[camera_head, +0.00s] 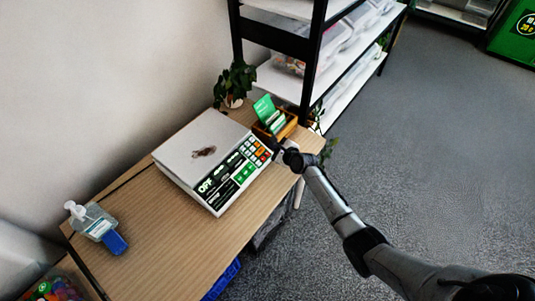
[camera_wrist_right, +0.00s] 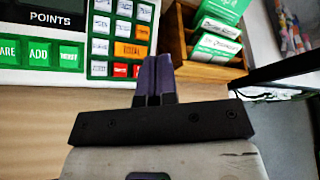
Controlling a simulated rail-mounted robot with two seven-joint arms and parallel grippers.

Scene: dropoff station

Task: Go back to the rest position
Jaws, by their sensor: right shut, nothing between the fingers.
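My right gripper (camera_head: 279,152) is at the right end of the wooden table (camera_head: 180,225), beside the keypad of a white weighing scale. In the right wrist view its two dark fingers (camera_wrist_right: 155,80) are together, with nothing between them. They point at the scale's keypad edge; I cannot tell whether they touch it. My right arm reaches in from the lower right of the head view. My left gripper is not in view.
The scale (camera_head: 205,150) fills the table's middle. A wooden card box (camera_head: 285,127) with green cards, a potted plant (camera_head: 235,85) and a sanitizer bottle (camera_head: 92,220) stand around it. A black-framed shelf (camera_head: 310,60) rises behind. Grey floor at right is clear.

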